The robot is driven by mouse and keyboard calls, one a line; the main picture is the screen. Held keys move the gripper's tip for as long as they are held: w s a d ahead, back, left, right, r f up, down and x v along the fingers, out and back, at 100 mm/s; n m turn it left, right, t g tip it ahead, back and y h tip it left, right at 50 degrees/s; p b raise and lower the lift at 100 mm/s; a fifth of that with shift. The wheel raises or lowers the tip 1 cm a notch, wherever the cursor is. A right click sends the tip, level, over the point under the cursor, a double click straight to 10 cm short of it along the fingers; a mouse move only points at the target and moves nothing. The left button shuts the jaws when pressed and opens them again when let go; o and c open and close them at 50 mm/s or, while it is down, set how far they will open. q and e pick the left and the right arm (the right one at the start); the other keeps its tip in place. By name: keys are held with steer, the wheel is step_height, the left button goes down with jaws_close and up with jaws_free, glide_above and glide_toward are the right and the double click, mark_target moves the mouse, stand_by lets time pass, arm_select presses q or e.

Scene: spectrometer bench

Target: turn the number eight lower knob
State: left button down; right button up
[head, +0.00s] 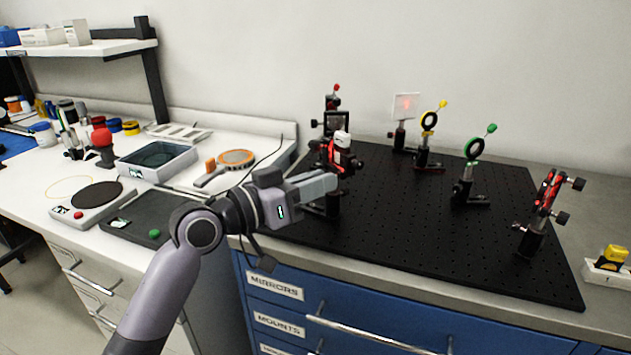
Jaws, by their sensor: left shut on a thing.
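A red and black optic mount (328,157) stands at the left edge of the black breadboard (400,222). A pale cap-like part (342,139) shows at its top. My left gripper (331,181) reaches in from the left, with its fingertips at the lower part of this mount. It is shut on a small part there, which appears to be the lower knob; the fingers hide it. I cannot read a number eight on the mount or tell the knob's angle. My right gripper is not in view.
Close behind stands a mount with a dark square frame (337,122). A white card with a red spot (405,105), a yellow-ringed mount (429,121), a green-ringed mount (474,149) and another red mount (547,190) stand farther right. The breadboard's front middle is clear.

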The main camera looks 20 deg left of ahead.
arm_select(q)
steer(key=shift+n, duration=0.3)
steer(key=c, duration=1.1)
jaws_free()
steer(key=shift+o, duration=0.2)
steer(key=b+v, duration=0.1)
steer(key=v, duration=0.6)
